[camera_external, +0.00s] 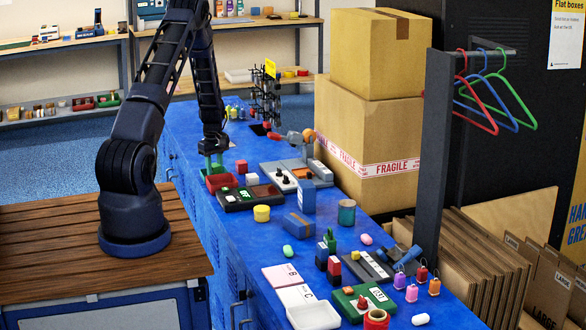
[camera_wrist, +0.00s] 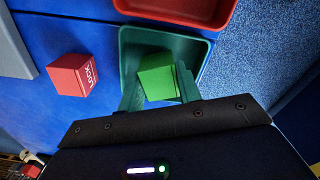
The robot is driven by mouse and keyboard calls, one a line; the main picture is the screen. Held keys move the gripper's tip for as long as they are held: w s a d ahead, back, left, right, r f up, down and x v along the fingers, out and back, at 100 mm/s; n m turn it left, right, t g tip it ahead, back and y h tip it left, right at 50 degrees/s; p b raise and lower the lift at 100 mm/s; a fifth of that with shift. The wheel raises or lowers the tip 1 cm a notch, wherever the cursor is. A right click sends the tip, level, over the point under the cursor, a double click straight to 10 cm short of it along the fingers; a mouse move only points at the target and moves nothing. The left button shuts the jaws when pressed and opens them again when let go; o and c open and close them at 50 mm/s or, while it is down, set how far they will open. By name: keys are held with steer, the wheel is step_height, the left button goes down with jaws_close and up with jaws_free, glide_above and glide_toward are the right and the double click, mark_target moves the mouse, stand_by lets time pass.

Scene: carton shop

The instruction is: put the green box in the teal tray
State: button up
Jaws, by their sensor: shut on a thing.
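My gripper (camera_external: 213,158) is at the far left end of the blue bench, pointing down. In the wrist view, its greenish fingers (camera_wrist: 160,90) are shut on the green box (camera_wrist: 155,80). The teal tray (camera_wrist: 126,62) lies directly behind the box in that view, and the box shows within its outline. I cannot tell whether the box touches the tray floor or is held just above it. In the external view, my gripper hides most of the box and tray.
A red tray (camera_external: 222,183) stands beside the teal tray, and it also shows in the wrist view (camera_wrist: 185,8). A red box marked LOCK (camera_wrist: 72,75) sits apart on the blue top.

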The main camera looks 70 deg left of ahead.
mark_target(214, 165)
steer(key=shift+f, duration=0.3)
steer(key=o, duration=1)
step_height(214, 165, up, 12)
steer(key=shift+r, duration=0.15)
